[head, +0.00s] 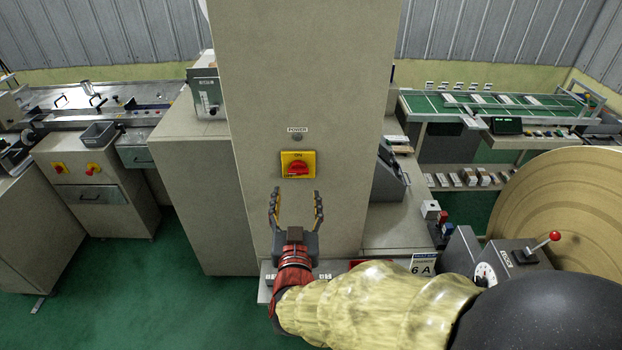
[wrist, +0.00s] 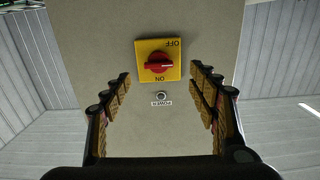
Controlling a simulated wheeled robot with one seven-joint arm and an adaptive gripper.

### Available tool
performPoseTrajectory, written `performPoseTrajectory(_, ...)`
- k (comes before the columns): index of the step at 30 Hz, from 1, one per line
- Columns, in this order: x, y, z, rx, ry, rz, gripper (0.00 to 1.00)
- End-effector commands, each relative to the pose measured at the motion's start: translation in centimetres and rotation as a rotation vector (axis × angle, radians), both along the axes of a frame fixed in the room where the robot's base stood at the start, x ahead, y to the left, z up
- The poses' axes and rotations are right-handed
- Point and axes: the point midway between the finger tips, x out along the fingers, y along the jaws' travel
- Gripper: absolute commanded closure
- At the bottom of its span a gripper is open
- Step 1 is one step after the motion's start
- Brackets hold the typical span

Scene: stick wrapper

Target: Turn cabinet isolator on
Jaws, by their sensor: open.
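The cabinet isolator is a red rotary knob (head: 298,169) on a yellow plate (head: 285,158), on the front of a tall beige cabinet (head: 305,70). "ON" is printed at the plate's top in the head view. In the wrist view, which is upside down, the knob (wrist: 158,63) lies crosswise, with "OFF" and "ON" at opposite edges of the plate (wrist: 145,48). My gripper (head: 297,193) is open and empty, just below the plate in the head view. Its fingers (wrist: 160,77) flank the plate in the wrist view, apart from the knob.
A small round lamp (head: 297,137) labelled POWER sits above the plate and looks unlit. A grey console (head: 390,172) stands right of the cabinet, near a large tan roll (head: 565,215) and a red-knobbed lever (head: 554,237). Green floor (head: 190,260) is clear at left.

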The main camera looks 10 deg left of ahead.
Motion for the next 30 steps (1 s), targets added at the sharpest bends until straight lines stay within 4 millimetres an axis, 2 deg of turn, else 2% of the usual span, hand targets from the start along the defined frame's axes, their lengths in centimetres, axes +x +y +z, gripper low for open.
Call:
performPoseTrajectory(5,0.9,-0.1,0.8,-0.011,-0.036,-0.011,0.4)
performPoseTrajectory(18,6.8,1.3,0.8,-0.012,-0.034,-0.01,0.4)
performPoseTrajectory(22,7.5,1.5,0.8,-0.011,-0.034,-0.009,0.4)
performPoseTrajectory(30,7.7,1.6,0.8,-0.012,-0.033,-0.008,0.4)
